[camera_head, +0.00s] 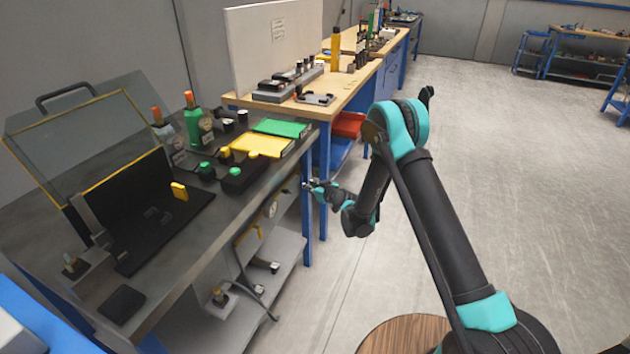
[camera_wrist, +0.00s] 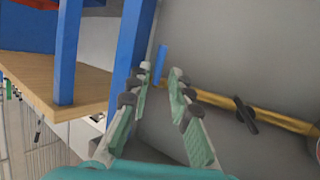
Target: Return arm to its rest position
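My gripper (camera_wrist: 160,85) shows in the wrist view with its two fingers apart and nothing between them. In the head view my gripper (camera_head: 308,185) is at the end of my bent arm, by the right end of the dark workbench (camera_head: 225,205). It points left toward the bench's blue leg. My arm rises from the lower right, bends at the top and comes back down toward the bench. Whether the gripper touches the bench cannot be told.
The bench carries an open clear-lidded case (camera_head: 85,130), a green bottle (camera_head: 193,125), a yellow notebook (camera_head: 262,144) and a green one (camera_head: 280,128). A wooden-topped table (camera_head: 340,88) stands behind. A round wooden top (camera_head: 400,332) is at the bottom.

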